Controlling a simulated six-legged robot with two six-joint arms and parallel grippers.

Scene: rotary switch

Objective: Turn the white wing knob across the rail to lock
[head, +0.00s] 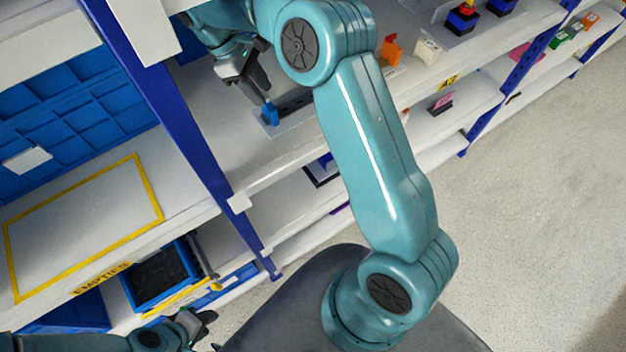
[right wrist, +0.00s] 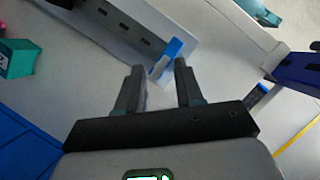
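A knob, blue with a pale side face, stands at the end of a grey slotted rail on a shelf. In the head view the knob (head: 270,115) looks blue and the rail (head: 295,104) runs to its right. In the right wrist view the knob (right wrist: 167,57) lies just ahead of and partly between the fingertips, nearer the right finger; the rail (right wrist: 140,35) is behind it. My right gripper (head: 256,90) (right wrist: 158,68) is open, with nothing clamped. My left gripper (head: 200,325) is low at the left, far from the knob; its finger opening is unclear.
A blue rack post (head: 185,130) stands left of the knob. A teal block (right wrist: 18,58) lies at the left in the right wrist view. An orange item (head: 391,50) and red-and-blue buttons (head: 463,18) are farther along the shelf. Open floor (head: 540,210) is at the right.

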